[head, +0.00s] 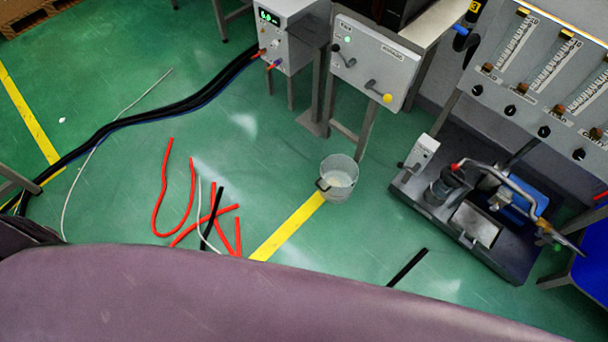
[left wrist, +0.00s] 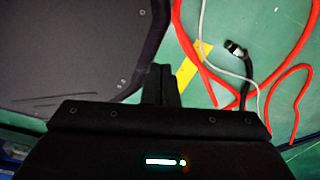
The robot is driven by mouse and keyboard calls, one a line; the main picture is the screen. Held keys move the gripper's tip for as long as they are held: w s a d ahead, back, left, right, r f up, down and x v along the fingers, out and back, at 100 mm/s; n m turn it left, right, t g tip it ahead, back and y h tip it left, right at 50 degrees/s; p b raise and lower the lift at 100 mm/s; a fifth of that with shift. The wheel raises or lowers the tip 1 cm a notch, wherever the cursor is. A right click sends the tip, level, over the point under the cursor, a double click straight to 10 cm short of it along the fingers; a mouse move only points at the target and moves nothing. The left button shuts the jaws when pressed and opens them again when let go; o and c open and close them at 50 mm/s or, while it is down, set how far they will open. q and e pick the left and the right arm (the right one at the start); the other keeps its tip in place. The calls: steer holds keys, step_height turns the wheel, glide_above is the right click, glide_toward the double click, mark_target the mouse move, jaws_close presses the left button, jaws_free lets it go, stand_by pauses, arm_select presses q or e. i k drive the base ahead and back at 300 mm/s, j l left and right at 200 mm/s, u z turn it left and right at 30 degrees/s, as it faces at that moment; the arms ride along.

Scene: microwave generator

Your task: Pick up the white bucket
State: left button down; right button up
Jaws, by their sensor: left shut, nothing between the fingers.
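The white bucket (head: 341,183) stands upright on the green floor in the head view, at the end of a yellow floor line. It looks pale and translucent, with a small dark piece at its left side. My left gripper (left wrist: 161,73) shows in the left wrist view, with its fingers together and nothing between them. It is above the floor near red hoses. The bucket does not show in the left wrist view. Neither gripper shows in the head view.
Red hoses (head: 164,190) and short black pieces lie left of the bucket. Grey control boxes (head: 375,62) on legs stand behind it. A dark platform with a pump (head: 446,187) is to its right. Thick black cables (head: 150,117) cross the floor at left.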

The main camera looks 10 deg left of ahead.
mark_target(339, 173)
steer(key=i+j+z, duration=0.15)
steer(key=j, duration=0.15)
steer(key=i+j+z, duration=0.2)
steer(key=j+z, duration=0.15)
steer(key=j, duration=0.25)
steer(key=i+j+z, duration=0.2)
steer(key=j, duration=0.15)
steer(key=k, duration=0.1)
